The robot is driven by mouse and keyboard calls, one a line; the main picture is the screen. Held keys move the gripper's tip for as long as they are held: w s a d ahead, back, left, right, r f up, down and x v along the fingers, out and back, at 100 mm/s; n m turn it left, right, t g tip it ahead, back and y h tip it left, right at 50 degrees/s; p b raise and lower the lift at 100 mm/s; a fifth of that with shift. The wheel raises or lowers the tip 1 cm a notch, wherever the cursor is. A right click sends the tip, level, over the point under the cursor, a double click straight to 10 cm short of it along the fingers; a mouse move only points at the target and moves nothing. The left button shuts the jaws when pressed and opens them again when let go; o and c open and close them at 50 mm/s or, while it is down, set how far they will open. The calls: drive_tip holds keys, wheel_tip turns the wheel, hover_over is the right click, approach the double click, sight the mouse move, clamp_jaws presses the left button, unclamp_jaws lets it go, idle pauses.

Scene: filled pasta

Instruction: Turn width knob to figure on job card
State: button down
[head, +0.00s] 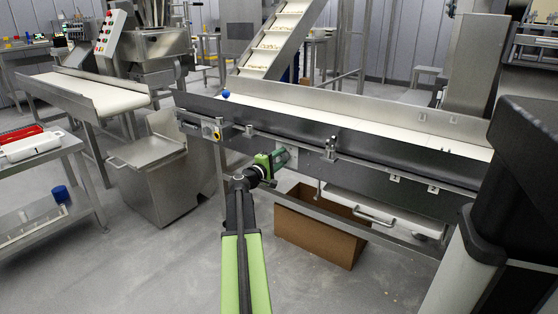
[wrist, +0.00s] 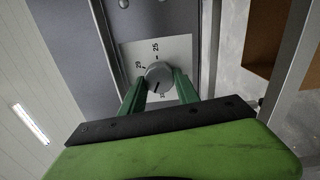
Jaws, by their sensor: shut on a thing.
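The width knob (wrist: 158,73) is a round grey knob on a white dial plate (wrist: 181,49) in the wrist view. The plate reads 25 and 29; a third figure, by the lower edge of the knob, is partly hidden. A dark pointer line on the knob points down toward that figure. My gripper (wrist: 160,84) has its two green fingers on either side of the knob, shut on it. In the head view my gripper (head: 279,158) is against the conveyor's side panel and hides the knob. I cannot make out a job card.
The conveyor (head: 350,117) runs across behind my gripper, with a blue ball-shaped thing (head: 225,95) at its left end. A brown box (head: 315,240) stands on the floor below it. A steel bin (head: 152,180) is at left. The floor in front is clear.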

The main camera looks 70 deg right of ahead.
drive_tip(key=n, duration=0.5)
drive_tip(key=shift+w+n, duration=0.2)
drive_tip(key=shift+n, duration=0.1)
idle(0.5)
drive_tip(key=c, duration=0.9)
unclamp_jaws()
drive_tip(key=shift+s, duration=0.15)
drive_tip(key=shift+f, duration=0.1)
drive_tip(key=v, duration=1.7)
drive_tip(key=shift+a, duration=0.25)
